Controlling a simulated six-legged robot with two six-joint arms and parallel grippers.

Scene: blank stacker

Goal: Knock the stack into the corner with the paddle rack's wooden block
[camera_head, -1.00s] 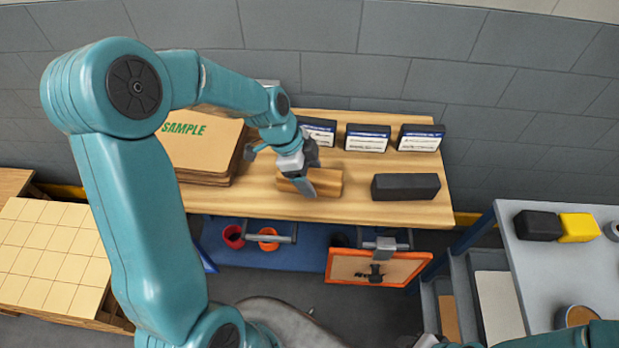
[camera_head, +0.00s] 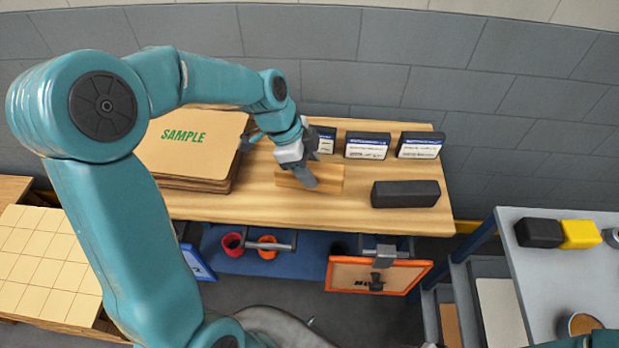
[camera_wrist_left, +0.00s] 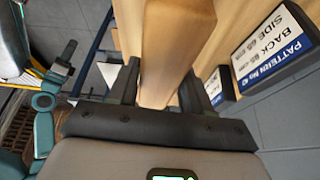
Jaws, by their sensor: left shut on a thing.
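The wooden block (camera_head: 325,178) lies on the wooden bench top (camera_head: 255,210), near its middle. My left gripper (camera_head: 305,178) is at the block's left part and shut on it. In the left wrist view the block (camera_wrist_left: 172,45) runs between the two dark fingers (camera_wrist_left: 158,85). The stack (camera_head: 190,155) of brown sheets, its top one marked SAMPLE, sits on the bench left of the gripper. Its edges look roughly even. My right gripper is not clearly in view.
Several dark blocks with white and blue labels (camera_head: 367,146) stand along the bench's back edge. A plain black block (camera_head: 405,194) lies right of the wooden block. Bare bench lies in front. A grey table (camera_head: 560,270) with black and yellow blocks stands at right.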

